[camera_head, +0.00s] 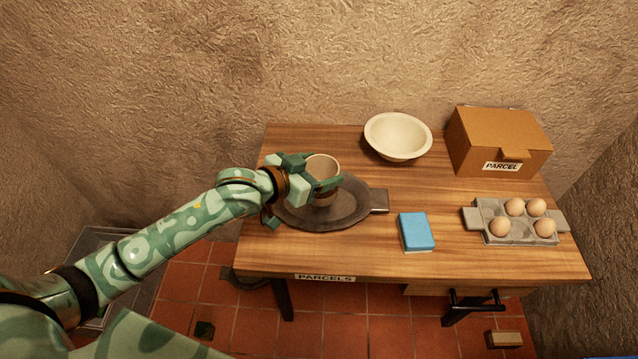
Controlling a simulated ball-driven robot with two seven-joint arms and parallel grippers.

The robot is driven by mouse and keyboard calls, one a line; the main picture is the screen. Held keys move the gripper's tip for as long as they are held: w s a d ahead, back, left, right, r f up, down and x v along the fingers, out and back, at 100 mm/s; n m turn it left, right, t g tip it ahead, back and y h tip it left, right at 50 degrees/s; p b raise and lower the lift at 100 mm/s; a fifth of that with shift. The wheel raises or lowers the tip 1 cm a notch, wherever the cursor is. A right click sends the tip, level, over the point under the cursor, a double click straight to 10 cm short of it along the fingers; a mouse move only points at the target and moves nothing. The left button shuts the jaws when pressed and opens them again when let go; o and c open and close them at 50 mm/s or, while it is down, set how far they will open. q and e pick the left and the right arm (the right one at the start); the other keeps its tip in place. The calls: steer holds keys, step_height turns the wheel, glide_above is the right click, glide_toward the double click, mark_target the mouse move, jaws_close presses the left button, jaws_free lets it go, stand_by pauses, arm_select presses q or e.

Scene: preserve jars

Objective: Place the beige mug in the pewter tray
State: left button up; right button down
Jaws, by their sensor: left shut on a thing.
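The beige mug (323,165) is upright, over the left part of the pewter tray (347,211). My left gripper (325,184) comes in from the left and is shut on the mug. The gripper hides part of the mug and part of the tray. I cannot tell whether the mug's base touches the tray. The tray is a dark oval dish lying on the wooden table, with a flat handle at its right. My right gripper is not in view.
A cream bowl (398,135) and a cardboard parcel box (499,143) stand at the back of the wooden table (460,262). A blue block (416,232) lies right of the tray. A grey egg tray (497,208) with several eggs is at the right.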

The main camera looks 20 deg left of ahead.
mark_target(330, 175)
arm_select(q)
steer(key=shift+w+a+f, duration=0.1)
steer(key=shift+w+f, duration=0.35)
steer(key=shift+f, duration=0.1)
steer(key=f+b, duration=0.2)
steer(key=f, duration=0.1)
steer(key=shift+w+f, duration=0.2)
steer(key=shift+f, duration=0.1)
steer(key=shift+r, duration=0.15)
steer(key=o, duration=1.6)
steer(key=shift+f, duration=0.2)
steer(key=shift+r, duration=0.1)
